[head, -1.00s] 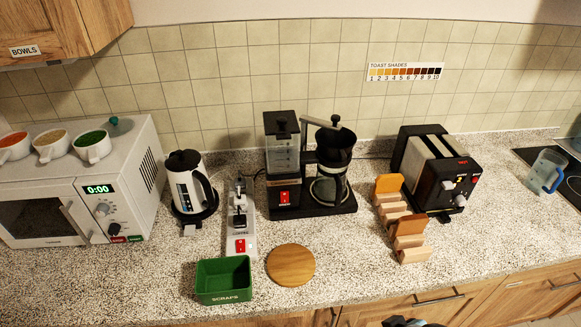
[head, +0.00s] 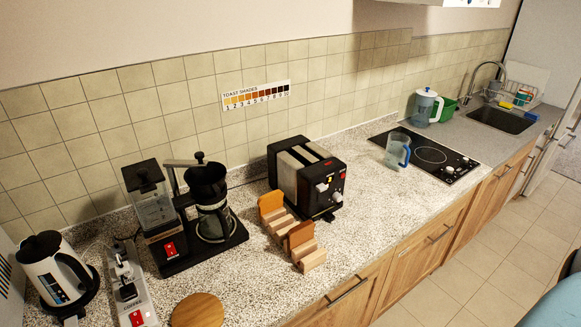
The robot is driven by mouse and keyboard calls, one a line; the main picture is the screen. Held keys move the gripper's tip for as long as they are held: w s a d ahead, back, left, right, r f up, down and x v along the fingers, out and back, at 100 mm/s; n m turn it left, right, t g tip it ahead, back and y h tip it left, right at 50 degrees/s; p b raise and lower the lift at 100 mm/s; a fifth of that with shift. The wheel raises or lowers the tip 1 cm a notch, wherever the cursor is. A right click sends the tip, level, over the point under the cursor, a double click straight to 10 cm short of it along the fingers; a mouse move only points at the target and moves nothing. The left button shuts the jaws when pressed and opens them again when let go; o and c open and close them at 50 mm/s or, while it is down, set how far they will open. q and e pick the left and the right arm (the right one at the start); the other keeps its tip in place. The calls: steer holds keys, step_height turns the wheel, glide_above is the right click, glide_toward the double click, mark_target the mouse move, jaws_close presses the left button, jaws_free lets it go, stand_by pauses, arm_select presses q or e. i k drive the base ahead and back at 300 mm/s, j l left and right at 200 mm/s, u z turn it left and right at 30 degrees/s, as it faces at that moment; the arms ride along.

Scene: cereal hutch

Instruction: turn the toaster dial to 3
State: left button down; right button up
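The black and steel toaster (head: 290,185) stands on the speckled counter near the middle of the head view, with its two slots on top. Its control face points to the right and front. A pale lever (head: 322,187) and a small round dial (head: 338,197) show on that face, with a small red mark above. The dial's setting is too small to read. Neither of my grippers can be made out in the head view. A dark part and a blue-grey shape show at the lower right edge, and I cannot tell what they are.
A wooden rack (head: 301,247) with bread-like slices stands close in front of the toaster. A coffee maker (head: 210,210) is to its left. A blue-handled jug (head: 397,150) and a cooktop (head: 430,155) are to its right. A toast shades chart (head: 256,95) hangs on the tiles.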

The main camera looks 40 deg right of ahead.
mark_target(336, 197)
steer(key=z, duration=1.2)
